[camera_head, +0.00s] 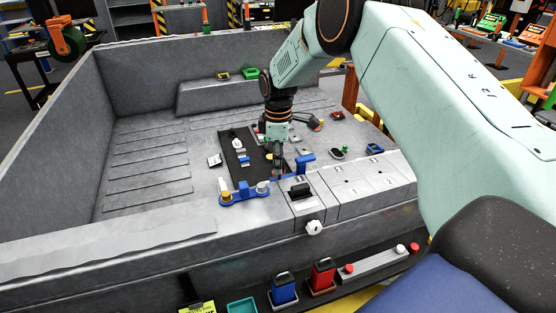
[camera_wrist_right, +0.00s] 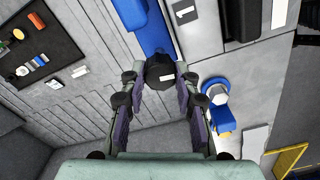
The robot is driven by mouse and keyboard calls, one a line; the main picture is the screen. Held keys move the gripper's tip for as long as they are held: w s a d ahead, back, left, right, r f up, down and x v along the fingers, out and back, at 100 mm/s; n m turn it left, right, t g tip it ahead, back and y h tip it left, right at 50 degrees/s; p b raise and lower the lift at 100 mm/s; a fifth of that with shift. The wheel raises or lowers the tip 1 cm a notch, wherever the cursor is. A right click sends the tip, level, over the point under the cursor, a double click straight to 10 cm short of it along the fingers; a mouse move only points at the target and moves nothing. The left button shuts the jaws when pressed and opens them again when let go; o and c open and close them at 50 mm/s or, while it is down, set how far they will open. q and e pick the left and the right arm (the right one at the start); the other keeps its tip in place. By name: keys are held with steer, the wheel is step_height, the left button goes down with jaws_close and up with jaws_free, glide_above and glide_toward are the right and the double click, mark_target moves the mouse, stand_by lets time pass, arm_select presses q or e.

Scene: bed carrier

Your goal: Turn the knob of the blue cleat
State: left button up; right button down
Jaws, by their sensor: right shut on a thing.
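The blue cleat (camera_wrist_right: 153,28) shows in the right wrist view as a blue bar running to the top edge. Its dark round knob (camera_wrist_right: 160,72) has a small white mark and sits between the fingertips of my right gripper (camera_wrist_right: 162,82). The fingers close on the knob from both sides. In the head view my right gripper (camera_head: 278,172) points down over the grey bed's near side, and a blue part (camera_head: 304,160) shows just right of it. The knob is hard to make out there. My left gripper is in neither view.
A blue bracket (camera_head: 243,194) with gold and silver knobs lies left of the gripper. A black mat (camera_head: 240,165) with small parts is behind it. A panel with a black handle (camera_head: 300,191) is at right. The bed floor (camera_head: 140,170) at left is clear.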

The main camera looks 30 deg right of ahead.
steer(key=shift+w+r, duration=0.1)
steer(key=c, duration=1)
jaws_free()
step_height(320, 180, up, 12)
steer(key=shift+f, duration=0.1)
